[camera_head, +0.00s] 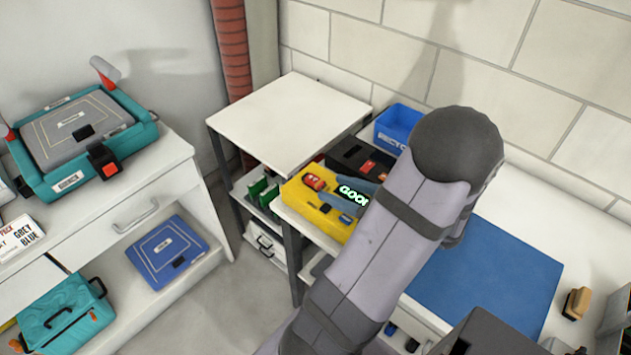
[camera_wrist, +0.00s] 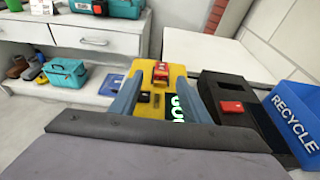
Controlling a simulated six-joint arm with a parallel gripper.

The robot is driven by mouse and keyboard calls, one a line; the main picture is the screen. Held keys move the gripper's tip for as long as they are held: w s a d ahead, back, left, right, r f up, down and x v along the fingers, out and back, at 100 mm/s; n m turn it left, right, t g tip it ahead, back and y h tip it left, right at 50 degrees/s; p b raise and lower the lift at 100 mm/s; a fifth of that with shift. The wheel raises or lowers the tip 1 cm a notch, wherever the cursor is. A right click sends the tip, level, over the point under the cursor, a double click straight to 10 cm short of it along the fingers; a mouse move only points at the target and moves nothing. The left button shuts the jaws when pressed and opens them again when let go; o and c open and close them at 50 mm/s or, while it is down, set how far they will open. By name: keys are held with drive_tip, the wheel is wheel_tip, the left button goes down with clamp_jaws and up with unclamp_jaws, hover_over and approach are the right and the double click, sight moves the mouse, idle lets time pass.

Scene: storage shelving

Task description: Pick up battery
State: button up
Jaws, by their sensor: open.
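A yellow device (camera_head: 328,221) stands on the white table with a lit green "GOOD" display (camera_head: 352,194). A small red block (camera_head: 313,181), likely a battery, sits at its far end. In the wrist view the red block (camera_wrist: 160,71) lies ahead, roughly between the blue fingers. A second red piece (camera_wrist: 232,107) is on the black box (camera_wrist: 228,87) to the right; I cannot tell whether it is a battery. My gripper (camera_wrist: 168,84) is open and empty, its fingers above the yellow device (camera_wrist: 177,78) and apart from the red block. My arm hides part of the device in the head view.
A blue recycle bin (camera_head: 397,125) stands behind the black box, close to the right of my gripper. A blue mat (camera_head: 490,275) lies right of my arm. A white shelf top (camera_head: 290,112) at the back is clear. A teal case (camera_head: 150,133) is on the left counter.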

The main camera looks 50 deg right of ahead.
sight(316, 180)
drive_tip(key=shift+x, duration=2.55)
drive_tip(key=shift+d+r, duration=0.1)
drive_tip(key=shift+d, duration=0.05)
clamp_jaws()
